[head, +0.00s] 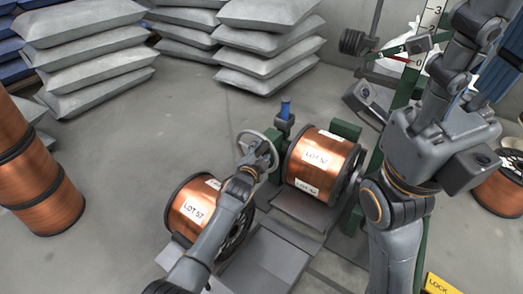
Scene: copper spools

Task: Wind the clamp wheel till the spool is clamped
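The clamp wheel (246,134) is a grey ring beside a green post with a blue top. My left gripper (261,152) is at the wheel and overlaps its rim and inside. Whether its fingers are closed on it does not show clearly. A copper spool labelled LOT 57 (320,151) sits just right of the wheel, between green supports. A gap between spool and clamp cannot be judged. My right arm stands large at the right; its gripper (440,85) is hard to make out, and whether it is open or shut is unclear.
Another copper spool (191,207) lies left of my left forearm. Stacked spools (45,190) stand at the far left, and one more spool (502,190) at the right edge. Grey sacks (85,55) are piled behind. A numbered scale (432,18) is behind my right arm.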

